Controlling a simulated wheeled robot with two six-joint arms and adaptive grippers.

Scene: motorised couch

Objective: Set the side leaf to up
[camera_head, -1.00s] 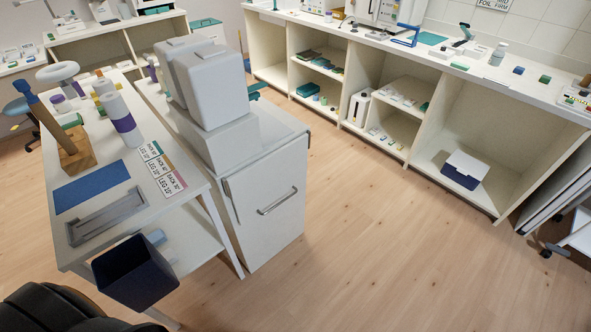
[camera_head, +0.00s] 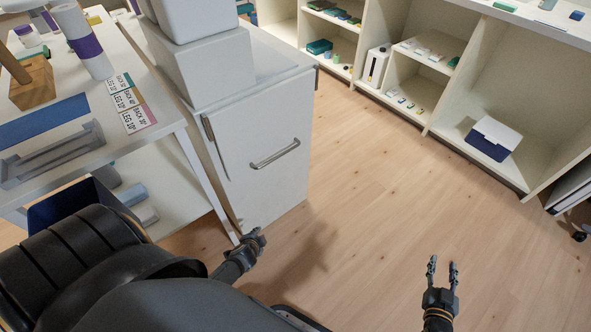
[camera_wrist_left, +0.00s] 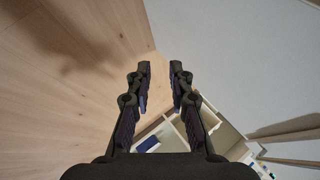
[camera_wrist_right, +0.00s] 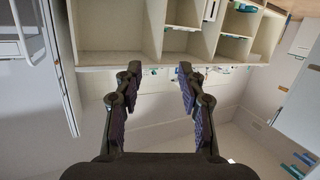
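A white upright panel with a metal bar handle (camera_head: 275,153) forms the near face of the white cabinet (camera_head: 262,62). It hangs vertically and looks like the side leaf, in the down position. A slim grey lever or bracket (camera_head: 214,146) sits at its upper left. My left gripper (camera_head: 256,240) is low in front of the panel, below the handle and apart from it. In the left wrist view my left gripper (camera_wrist_left: 160,72) is open and empty beside a pale surface (camera_wrist_left: 235,60). My right gripper (camera_head: 442,264) is open and empty over the floor, right of the cabinet; its parted fingers show in the right wrist view (camera_wrist_right: 160,72).
Open shelving (camera_head: 430,118) with a blue-and-white box (camera_head: 490,142) lines the back. The wooden floor (camera_head: 365,185) between is clear.

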